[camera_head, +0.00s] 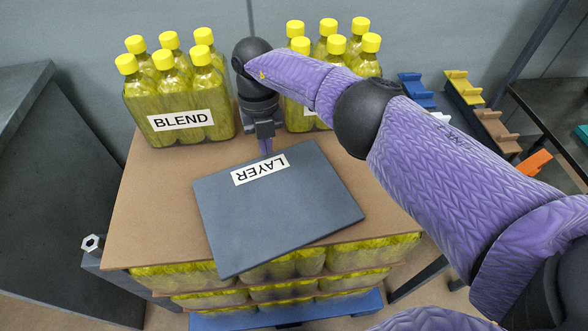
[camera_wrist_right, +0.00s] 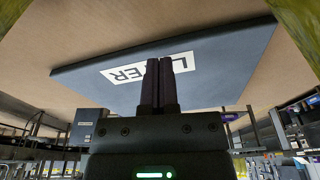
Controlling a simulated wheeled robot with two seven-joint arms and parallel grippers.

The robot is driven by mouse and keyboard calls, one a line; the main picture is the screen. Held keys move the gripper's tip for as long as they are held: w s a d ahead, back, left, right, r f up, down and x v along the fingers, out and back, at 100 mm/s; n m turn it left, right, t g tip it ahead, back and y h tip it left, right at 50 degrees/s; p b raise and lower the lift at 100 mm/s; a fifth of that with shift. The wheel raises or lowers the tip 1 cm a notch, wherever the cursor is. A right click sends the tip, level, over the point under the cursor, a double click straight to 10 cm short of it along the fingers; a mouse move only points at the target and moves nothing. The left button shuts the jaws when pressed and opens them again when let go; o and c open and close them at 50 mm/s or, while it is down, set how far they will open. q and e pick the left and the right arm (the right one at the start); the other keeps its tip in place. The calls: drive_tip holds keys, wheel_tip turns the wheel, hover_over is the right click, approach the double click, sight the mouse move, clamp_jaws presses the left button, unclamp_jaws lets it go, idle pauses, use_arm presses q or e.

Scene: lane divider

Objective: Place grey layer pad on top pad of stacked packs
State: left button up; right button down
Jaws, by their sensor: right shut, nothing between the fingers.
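The grey layer pad (camera_head: 285,215) with a white LAYER label lies skewed on the brown top pad (camera_head: 145,218) of the stacked packs (camera_head: 290,270). Its near corner reaches over the front edge of the brown pad. My right gripper (camera_head: 266,150) points down by the far edge of the grey pad, close to its label. The right wrist view shows the shut, empty fingers (camera_wrist_right: 160,65) in front of the grey pad (camera_wrist_right: 215,75). I cannot tell whether the fingertips touch it. My left gripper is in neither view.
A BLEND pack of yellow-capped bottles (camera_head: 180,95) stands at the back left of the brown pad. Another bottle pack (camera_head: 360,60) stands at the back right, partly behind my right arm. A blue pallet (camera_head: 285,315) is under the stack. A dark cabinet (camera_head: 50,190) stands left.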

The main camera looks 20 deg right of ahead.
sight(281, 211)
drive_tip(key=shift+s+r, duration=0.1)
drive_tip(key=s+p, duration=0.1)
drive_tip(key=s, duration=0.1)
drive_tip(key=s+p, duration=0.2)
drive_tip(key=s+a+p, duration=0.1)
drive_tip(key=s, duration=0.1)
drive_tip(key=shift+r+p, duration=0.25)
drive_tip(key=shift+p, duration=0.05)
drive_tip(key=s, duration=0.3)
drive_tip(key=s+a+p, duration=0.1)
drive_tip(key=s, duration=0.1)
drive_tip(key=shift+f, duration=0.2)
drive_tip(key=shift+s+f+b, duration=0.35)
drive_tip(key=shift+s+f, duration=0.1)
drive_tip(key=shift+f, duration=0.3)
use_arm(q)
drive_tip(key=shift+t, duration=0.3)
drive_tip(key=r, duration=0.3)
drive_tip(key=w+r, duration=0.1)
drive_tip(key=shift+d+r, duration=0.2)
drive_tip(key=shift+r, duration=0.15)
use_arm(e)
drive_tip(key=shift+s+f, duration=0.1)
drive_tip(key=shift+f, duration=0.1)
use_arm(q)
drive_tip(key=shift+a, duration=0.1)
